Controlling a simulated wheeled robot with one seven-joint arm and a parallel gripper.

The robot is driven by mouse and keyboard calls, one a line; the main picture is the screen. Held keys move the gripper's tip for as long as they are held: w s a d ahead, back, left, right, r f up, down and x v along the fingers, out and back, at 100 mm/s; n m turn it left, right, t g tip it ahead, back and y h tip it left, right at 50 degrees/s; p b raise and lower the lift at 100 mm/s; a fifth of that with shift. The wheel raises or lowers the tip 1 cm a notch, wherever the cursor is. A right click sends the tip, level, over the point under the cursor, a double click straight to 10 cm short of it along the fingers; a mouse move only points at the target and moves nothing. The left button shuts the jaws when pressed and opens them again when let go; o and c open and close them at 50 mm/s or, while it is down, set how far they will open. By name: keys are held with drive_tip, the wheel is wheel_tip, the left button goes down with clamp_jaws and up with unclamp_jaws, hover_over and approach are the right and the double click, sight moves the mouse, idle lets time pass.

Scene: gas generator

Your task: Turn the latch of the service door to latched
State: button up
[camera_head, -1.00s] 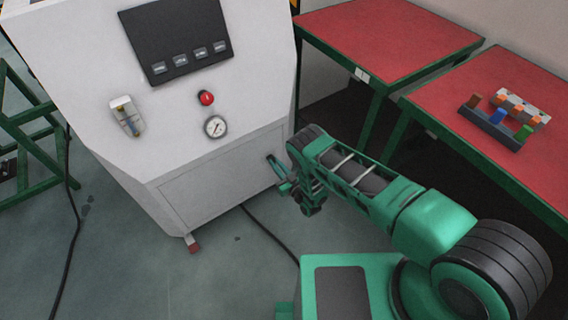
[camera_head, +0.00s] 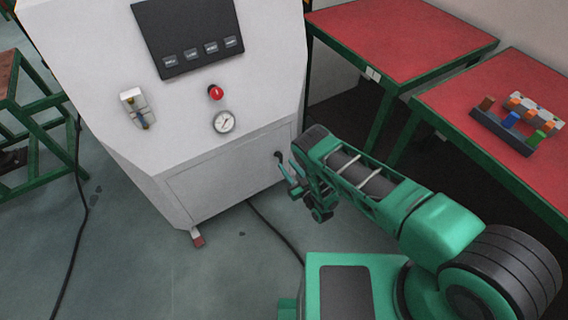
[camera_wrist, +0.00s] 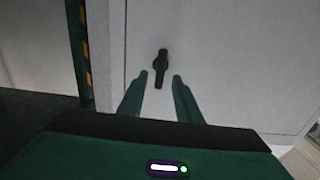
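The service door (camera_head: 225,176) is the light panel low on the front of the white cabinet. Its latch is a small black handle (camera_wrist: 161,68) near the door's edge in the wrist view, with its long arm pointing down the picture. In the head view the latch (camera_head: 278,155) shows as a dark spot just beyond my gripper (camera_head: 290,178). In the wrist view my gripper (camera_wrist: 160,88) is open, its two green fingers apart with the latch seen in the gap between them. I cannot tell whether the fingertips reach past the handle; no contact shows.
The cabinet (camera_head: 110,70) carries a dark panel, a red button (camera_head: 215,92), a gauge (camera_head: 224,121) and a small valve (camera_head: 138,108). Red-topped tables (camera_head: 400,40) stand at the right. A black cable (camera_head: 275,230) lies on the floor.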

drive_tip(key=v, duration=0.7)
idle(0.4)
